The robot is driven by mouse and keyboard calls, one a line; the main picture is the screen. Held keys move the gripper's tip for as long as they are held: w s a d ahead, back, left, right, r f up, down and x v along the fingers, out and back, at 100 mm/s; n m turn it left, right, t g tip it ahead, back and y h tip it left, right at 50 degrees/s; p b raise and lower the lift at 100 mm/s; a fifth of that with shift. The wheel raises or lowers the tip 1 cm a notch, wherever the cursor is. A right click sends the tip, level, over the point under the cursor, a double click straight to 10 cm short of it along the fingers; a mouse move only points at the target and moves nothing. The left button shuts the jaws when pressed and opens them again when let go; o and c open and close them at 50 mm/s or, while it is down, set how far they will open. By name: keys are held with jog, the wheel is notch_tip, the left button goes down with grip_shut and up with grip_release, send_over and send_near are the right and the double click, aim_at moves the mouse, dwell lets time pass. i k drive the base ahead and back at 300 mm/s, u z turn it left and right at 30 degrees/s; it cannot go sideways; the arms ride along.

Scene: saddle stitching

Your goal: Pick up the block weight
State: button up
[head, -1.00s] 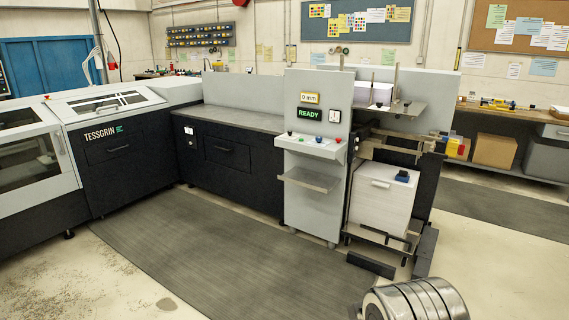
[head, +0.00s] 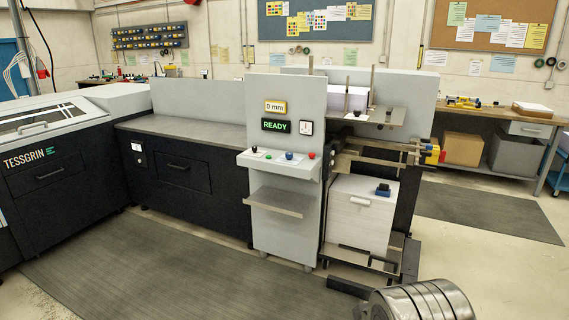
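A small blue block with a dark base, which looks like the block weight (head: 383,190), sits on top of a tall white paper stack (head: 358,220) at the right end of the machine. Nothing is seen touching it except the stack below. A ribbed metal part of my own body shows at the bottom right. My gripper is out of view.
A grey control panel (head: 285,100) with a READY display stands left of the stack. A small shelf (head: 277,203) juts out below it. Metal brackets (head: 370,165) and rods sit above the stack. The floor mat (head: 170,275) in front is clear.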

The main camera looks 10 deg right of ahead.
aim_at(383, 190)
jog(key=z, duration=0.1)
jog(key=i, duration=3.2)
jog(key=u, duration=0.05)
